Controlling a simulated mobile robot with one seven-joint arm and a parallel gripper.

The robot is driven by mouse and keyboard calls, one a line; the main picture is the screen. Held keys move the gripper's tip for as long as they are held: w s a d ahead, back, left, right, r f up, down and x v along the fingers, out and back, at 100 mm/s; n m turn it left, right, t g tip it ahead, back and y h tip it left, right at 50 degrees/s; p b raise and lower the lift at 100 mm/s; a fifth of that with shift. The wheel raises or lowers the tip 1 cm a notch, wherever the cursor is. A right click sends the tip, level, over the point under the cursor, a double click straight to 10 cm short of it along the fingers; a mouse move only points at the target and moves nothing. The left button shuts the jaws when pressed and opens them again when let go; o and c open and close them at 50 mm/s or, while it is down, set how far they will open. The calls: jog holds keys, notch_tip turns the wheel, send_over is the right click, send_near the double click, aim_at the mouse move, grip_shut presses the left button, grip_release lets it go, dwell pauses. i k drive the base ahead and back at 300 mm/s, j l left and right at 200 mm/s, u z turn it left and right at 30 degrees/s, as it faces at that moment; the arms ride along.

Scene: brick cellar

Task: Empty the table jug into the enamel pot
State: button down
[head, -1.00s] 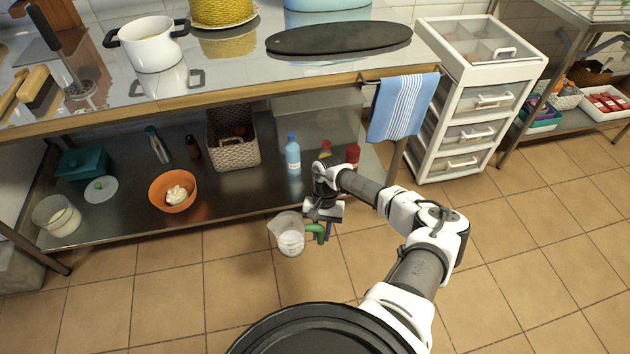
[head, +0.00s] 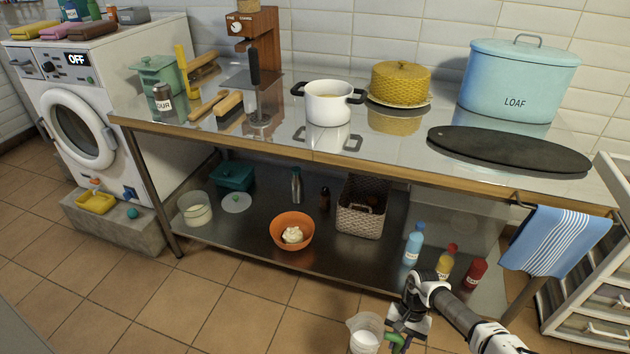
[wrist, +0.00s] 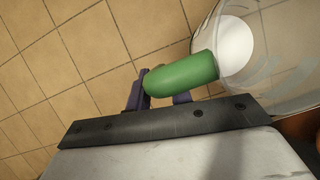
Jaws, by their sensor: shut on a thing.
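The table jug (head: 364,333) is clear with a green handle and something white inside. My gripper (head: 397,342) is shut on its green handle, holding the jug above the floor in front of the table. In the wrist view the green handle (wrist: 182,73) lies between the dark fingers of my gripper (wrist: 158,90), and part of the clear jug (wrist: 270,75) shows at the right. The jug looks roughly upright in the head view.
A yellow woven-looking dome (head: 400,82) and blue loaf bin (head: 518,78) stand right of the pot. A dark oval board (head: 508,148) lies in front. Brushes and a tall utensil (head: 256,90) are left. The lower shelf holds an orange bowl (head: 292,232), basket (head: 362,206) and bottles.

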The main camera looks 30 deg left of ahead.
aim_at(328, 101)
jog(key=l+u, duration=0.8)
jog(key=k+l, duration=0.05)
